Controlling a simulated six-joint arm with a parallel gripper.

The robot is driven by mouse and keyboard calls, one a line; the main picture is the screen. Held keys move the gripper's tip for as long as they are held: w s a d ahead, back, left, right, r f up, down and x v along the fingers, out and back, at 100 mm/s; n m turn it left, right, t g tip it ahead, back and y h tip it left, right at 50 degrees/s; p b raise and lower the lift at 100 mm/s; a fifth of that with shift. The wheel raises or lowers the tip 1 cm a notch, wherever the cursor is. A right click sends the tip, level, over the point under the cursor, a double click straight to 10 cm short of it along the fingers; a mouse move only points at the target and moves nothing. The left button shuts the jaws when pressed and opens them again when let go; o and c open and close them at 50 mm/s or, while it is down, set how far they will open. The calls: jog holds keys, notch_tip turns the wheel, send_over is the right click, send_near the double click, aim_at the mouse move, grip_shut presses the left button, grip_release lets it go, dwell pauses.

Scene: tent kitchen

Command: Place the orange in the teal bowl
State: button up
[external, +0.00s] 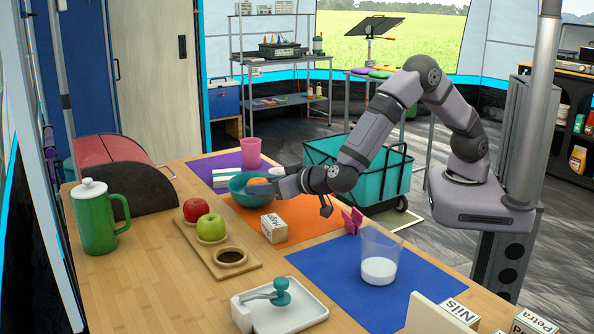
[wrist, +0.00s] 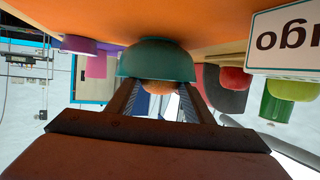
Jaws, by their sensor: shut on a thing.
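The teal bowl (external: 239,188) stands on the orange mat (external: 297,222); it also shows upside down in the wrist view (wrist: 157,58). The orange (external: 259,182) is at the bowl's right side, at rim height, and partly hidden. In the wrist view the orange (wrist: 160,87) shows between my fingers at the bowl's rim, its other part hidden by the bowl. My gripper (external: 270,183) reaches in from the right and is shut on the orange; its fingers (wrist: 160,98) lie on either side of it. I cannot tell whether the orange touches the bowl.
A wooden holder (external: 246,268) carries a red apple (external: 195,210) and a green apple (external: 211,228), with one empty hollow. A name card (external: 274,228) stands near the bowl. A pink cup (external: 251,153) is behind it. A clear glass (external: 380,258) stands on the blue mat.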

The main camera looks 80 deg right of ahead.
jog(key=shift+f, duration=0.15)
jog(key=shift+c, duration=0.2)
jog(key=o, duration=0.8)
jog(key=shift+s+f, duration=0.1)
jog(key=shift+r, duration=0.55)
jog(key=v, duration=1.2)
jog(key=shift+r+p, duration=0.15)
jog(key=shift+p, duration=0.25)
